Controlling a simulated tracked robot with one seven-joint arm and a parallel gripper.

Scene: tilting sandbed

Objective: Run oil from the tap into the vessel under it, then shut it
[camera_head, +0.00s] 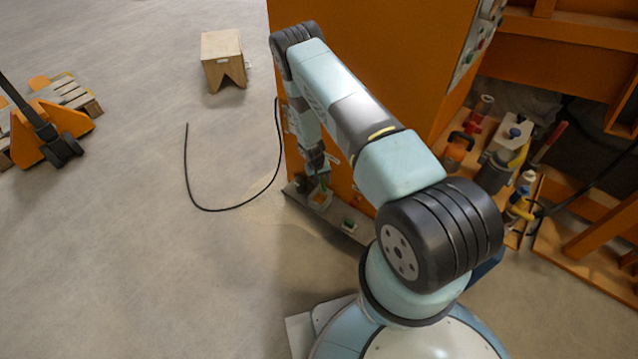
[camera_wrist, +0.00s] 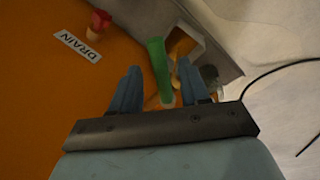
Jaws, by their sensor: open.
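In the wrist view my gripper (camera_wrist: 157,68) is open, its two blue fingers standing on either side of a green handle (camera_wrist: 158,62), which looks like the tap's lever. I cannot tell whether the fingers touch it. A brass-coloured part (camera_wrist: 186,82) beside it, partly behind the right finger, may be the tap body. In the head view my gripper (camera_head: 314,160) is at the low front of the orange cabinet, just above a small clear vessel (camera_head: 320,198) on the grey ledge. No oil stream can be made out.
A DRAIN label (camera_wrist: 77,46) and a red-topped fitting (camera_wrist: 98,24) are on the orange panel (camera_wrist: 40,100). A black cable (camera_head: 225,208) lies on the floor. A wooden stool (camera_head: 222,55) and an orange pallet truck (camera_head: 50,125) stand left.

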